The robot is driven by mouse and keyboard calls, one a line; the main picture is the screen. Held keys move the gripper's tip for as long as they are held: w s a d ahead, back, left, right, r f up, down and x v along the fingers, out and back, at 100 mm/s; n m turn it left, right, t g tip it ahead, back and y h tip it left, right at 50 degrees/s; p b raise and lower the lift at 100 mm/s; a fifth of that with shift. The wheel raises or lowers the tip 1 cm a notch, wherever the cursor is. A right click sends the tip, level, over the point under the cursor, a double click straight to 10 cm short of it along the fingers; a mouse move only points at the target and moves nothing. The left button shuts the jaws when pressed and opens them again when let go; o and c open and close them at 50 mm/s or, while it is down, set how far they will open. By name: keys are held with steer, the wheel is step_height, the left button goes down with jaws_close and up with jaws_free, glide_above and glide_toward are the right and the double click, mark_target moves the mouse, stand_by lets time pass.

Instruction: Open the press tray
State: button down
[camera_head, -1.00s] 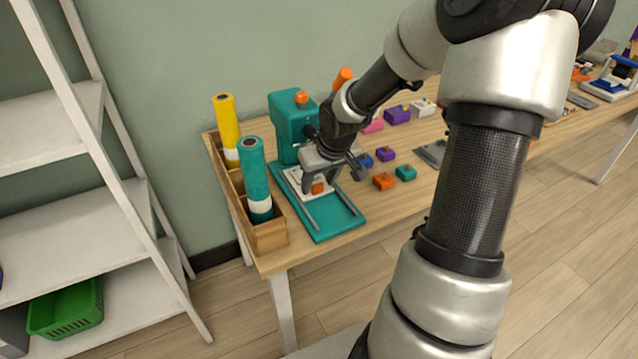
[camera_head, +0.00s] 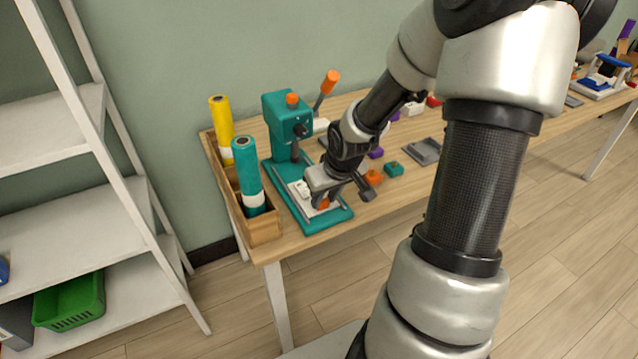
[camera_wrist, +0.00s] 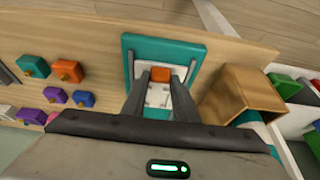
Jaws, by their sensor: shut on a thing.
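The teal press (camera_head: 288,118) stands at the left end of the workbench, with an orange-tipped lever (camera_head: 328,83). Its white press tray (camera_head: 303,189) lies on two rails over the teal base (camera_head: 309,225), near the front of that base and clear of the press head. My gripper (camera_head: 322,203) is shut on the tray's orange handle (camera_head: 325,204). The wrist view shows the orange handle (camera_wrist: 167,71) between my two fingers, with the white tray (camera_wrist: 158,98) partly hidden between and behind them.
A wooden box (camera_head: 262,229) with a yellow roll (camera_head: 222,128) and a teal roll (camera_head: 248,172) stands close on the left. Small orange (camera_head: 373,177) and teal (camera_head: 393,169) blocks and a grey tray (camera_head: 424,151) lie to the right. A white shelf (camera_head: 95,190) stands farther left.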

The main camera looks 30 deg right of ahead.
steer(key=shift+s, duration=1)
steer(key=shift+w, duration=0.1)
steer(key=c, duration=1.4)
jaws_free()
steer(key=p+v, duration=1.2)
steer(key=v, duration=0.5)
steer(key=shift+r+p, duration=0.2)
steer(key=shift+p, duration=0.2)
